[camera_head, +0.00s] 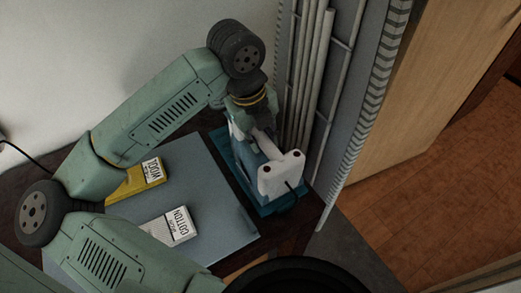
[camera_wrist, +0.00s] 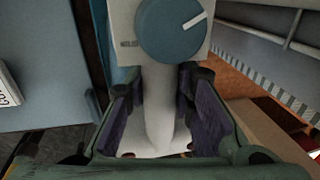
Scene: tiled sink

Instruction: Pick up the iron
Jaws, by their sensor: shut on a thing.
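The iron (camera_head: 275,178) is white and blue, at the right end of the dark tabletop in the head view. It rests on or just above a teal base (camera_head: 284,206); I cannot tell if they touch. My gripper (camera_head: 262,132) reaches down over the iron from above. In the wrist view, the two dark finger pads close on either side of the iron's white handle (camera_wrist: 158,115). The iron's blue dial (camera_wrist: 172,29) shows beyond the fingers. The iron's underside is hidden.
A grey-blue board (camera_head: 205,185) lies left of the iron, with a yellow box (camera_head: 142,176) and a white box (camera_head: 171,227) on it. A metal rack (camera_head: 318,85) stands close behind and right of the iron. Wooden floor (camera_head: 440,165) shows at the right.

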